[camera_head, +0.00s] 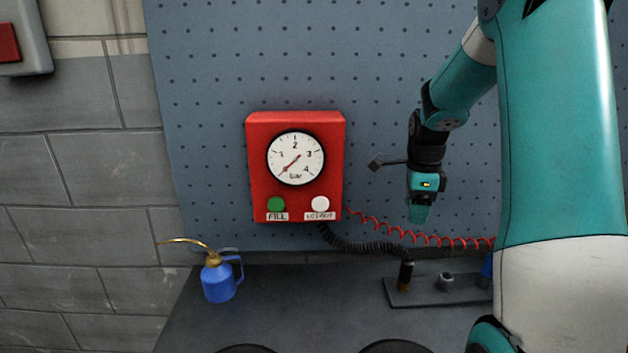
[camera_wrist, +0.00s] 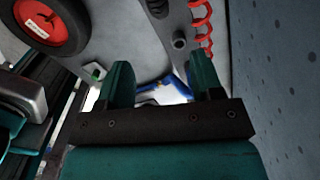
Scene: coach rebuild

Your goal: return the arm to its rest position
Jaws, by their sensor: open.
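My gripper (camera_head: 419,213) hangs at the end of my teal arm, right of the red gauge box, in front of the blue pegboard. It points downward above the bench. In the wrist view my gripper (camera_wrist: 160,85) shows two teal fingers set well apart with nothing between them. The arm is bent, with its upper part filling the right side of the head view.
A red gauge box (camera_head: 257,150) with FILL and a second button is on the pegboard (camera_head: 210,60). A red coiled hose (camera_head: 400,231) and a black coiled hose (camera_head: 350,245) run below. A blue oil can (camera_head: 218,284) stands on the bench (camera_head: 300,300). A red-hubbed wheel (camera_wrist: 50,22) shows upper left.

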